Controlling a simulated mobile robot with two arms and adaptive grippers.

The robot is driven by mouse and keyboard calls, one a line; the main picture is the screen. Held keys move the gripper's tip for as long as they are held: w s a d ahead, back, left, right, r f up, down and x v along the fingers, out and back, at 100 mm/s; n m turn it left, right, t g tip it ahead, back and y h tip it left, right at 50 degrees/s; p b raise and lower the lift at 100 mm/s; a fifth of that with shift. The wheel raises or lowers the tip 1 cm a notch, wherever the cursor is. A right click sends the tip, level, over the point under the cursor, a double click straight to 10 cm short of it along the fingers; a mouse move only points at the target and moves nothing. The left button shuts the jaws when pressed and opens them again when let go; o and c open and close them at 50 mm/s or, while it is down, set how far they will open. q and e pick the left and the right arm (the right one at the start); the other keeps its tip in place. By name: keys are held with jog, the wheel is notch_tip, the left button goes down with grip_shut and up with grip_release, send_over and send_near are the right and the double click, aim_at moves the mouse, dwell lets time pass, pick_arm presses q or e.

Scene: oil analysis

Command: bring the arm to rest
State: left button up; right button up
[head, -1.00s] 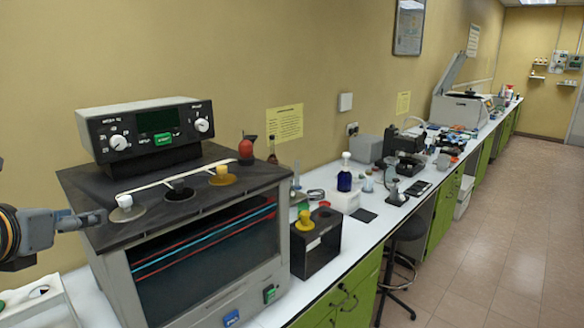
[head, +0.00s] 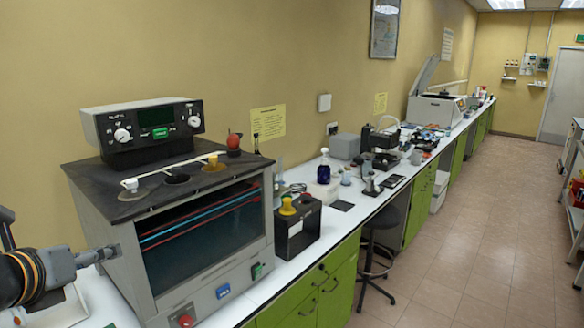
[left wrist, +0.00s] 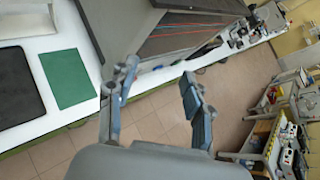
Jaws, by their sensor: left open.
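My left gripper (head: 100,256) shows at the left edge of the head view, beside the left side of the oil bath (head: 200,275). In the left wrist view its two fingers (left wrist: 158,85) are spread with nothing between them. The bath's dark top (head: 110,185) holds a white stopper, an open dark hole (head: 177,179) and a yellow stopper (head: 213,160). In the head view the gripper's tip looks close to the bath's side; I cannot tell if they touch. My right gripper is not in view.
A control unit (head: 150,130) stands on the bath. A black box (head: 297,230) with a yellow stopper stands right of it. A green mat (left wrist: 70,78) and a black mat (left wrist: 18,88) lie on the white bench. A stool (head: 375,235) stands at the bench front; the floor is mostly clear.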

pick_arm(q)
jog(key=s+d+f+n+g+h, duration=0.1)
jog(key=s+d+f+n, duration=0.15)
jog(key=f+n, duration=0.4)
jog(key=s+d+f+n+g, duration=0.2)
jog(key=d+f+n, duration=0.15)
jog(key=f, duration=0.55)
jog(key=s+d+f+n+g+h, duration=0.1)
jog(key=s+d+f+n, duration=0.1)
jog(key=d+f+n, duration=0.35)
jog(key=s+d+f+n+g+y, duration=0.15)
jog(key=s+f+n+g, duration=0.35)
jog(key=s+f+n, duration=1.2)
notch_tip(320, 180, down, 27)
jog(key=s+m+g+b, duration=0.1)
jog(key=s+m+b, duration=0.1)
jog(key=b, duration=0.1)
jog(key=s+a+f+b, duration=0.1)
jog(key=s+f, duration=0.7)
jog(key=f, duration=0.2)
jog(key=s+a+f+g+b, duration=0.1)
jog(key=s+a+f+b, duration=0.1)
jog(key=s+f, duration=0.7)
jog(key=shift+a+f+b, duration=0.25)
jog(key=shift+f+b, duration=0.05)
jog(key=shift+f, duration=0.5)
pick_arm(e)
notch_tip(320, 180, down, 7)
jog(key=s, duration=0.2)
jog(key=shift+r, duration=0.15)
